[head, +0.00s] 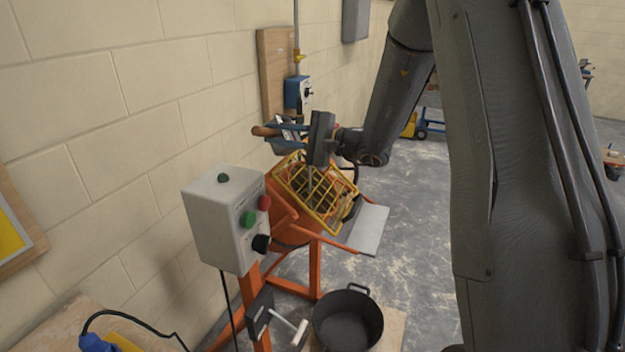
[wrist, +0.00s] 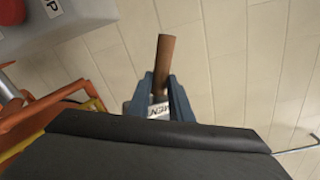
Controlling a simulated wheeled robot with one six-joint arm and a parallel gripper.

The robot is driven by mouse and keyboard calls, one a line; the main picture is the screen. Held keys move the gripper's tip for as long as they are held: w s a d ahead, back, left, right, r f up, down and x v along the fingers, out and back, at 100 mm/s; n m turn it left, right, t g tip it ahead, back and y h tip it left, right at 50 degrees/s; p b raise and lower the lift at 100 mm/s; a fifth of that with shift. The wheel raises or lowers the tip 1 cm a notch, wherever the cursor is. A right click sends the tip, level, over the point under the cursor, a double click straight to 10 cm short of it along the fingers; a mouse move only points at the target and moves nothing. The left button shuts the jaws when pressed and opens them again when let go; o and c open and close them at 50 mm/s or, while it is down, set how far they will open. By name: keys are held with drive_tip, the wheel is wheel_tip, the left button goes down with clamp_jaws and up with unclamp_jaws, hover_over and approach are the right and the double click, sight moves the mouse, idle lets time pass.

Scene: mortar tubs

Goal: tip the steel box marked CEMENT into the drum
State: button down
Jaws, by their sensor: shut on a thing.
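The steel box (head: 286,148) hangs at my gripper (head: 275,131), above the upper left edge of the drum's yellow grille. Its brown handle (head: 264,131) sticks out past the blue fingers. In the wrist view my gripper (wrist: 166,88) is shut on the brown handle (wrist: 165,58), and part of a white label (wrist: 158,110) with letters like "MEN" shows between the fingers. Most of the box is hidden, and I cannot tell its exact tilt. The orange drum (head: 289,233) has its mouth behind the yellow grille (head: 312,188), with grey stuff visible inside.
A white control box (head: 226,221) with coloured buttons stands in front of the drum. A black tub (head: 348,322) is on the floor below. A grey chute plate (head: 369,229) juts out right of the drum. The block wall (head: 150,80) is close on the left. Open floor lies right.

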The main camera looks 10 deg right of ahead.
drive_tip(key=shift+s+d+r+t+y, duration=0.1)
drive_tip(key=shift+d+r+t+y, duration=0.2)
drive_tip(key=shift+d+t+y, duration=0.15)
drive_tip(key=shift+s+d+r+m+t+y+b, duration=0.25)
drive_tip(key=shift+d+m+t+y+b, duration=0.4)
drive_tip(key=shift+b, duration=1.15)
drive_tip(key=shift+s+d+f+m+t+y+b, duration=0.25)
drive_tip(key=shift+d+b, duration=0.3)
drive_tip(key=shift+b, duration=0.35)
drive_tip(key=shift+s+d+f+t+y+b, duration=0.15)
drive_tip(key=shift+d+f+y+b, duration=0.25)
drive_tip(key=shift+b, duration=0.5)
drive_tip(key=shift+s+d+f+m+t+y+b, duration=0.25)
drive_tip(key=shift+d+f+m+t+y+b, duration=0.35)
drive_tip(key=shift+b, duration=1)
drive_tip(key=shift+s+d+f+m+t+y+b, duration=0.25)
drive_tip(key=shift+d+f+t+b, duration=0.5)
drive_tip(key=shift+b, duration=0.85)
drive_tip(key=b, duration=0.2)
drive_tip(key=shift+d+t+b, duration=0.2)
drive_tip(key=shift+t+b, duration=0.05)
drive_tip(key=shift+b, duration=0.05)
drive_tip(key=t+b, duration=0.1)
drive_tip(key=b, duration=0.4)
drive_tip(key=d+m+t+b, duration=0.1)
drive_tip(key=b, duration=0.3)
drive_tip(key=shift+s+d+f+m+b, duration=0.1)
drive_tip(key=shift+s+m+b, duration=0.05)
drive_tip(key=shift+m+b, duration=0.15)
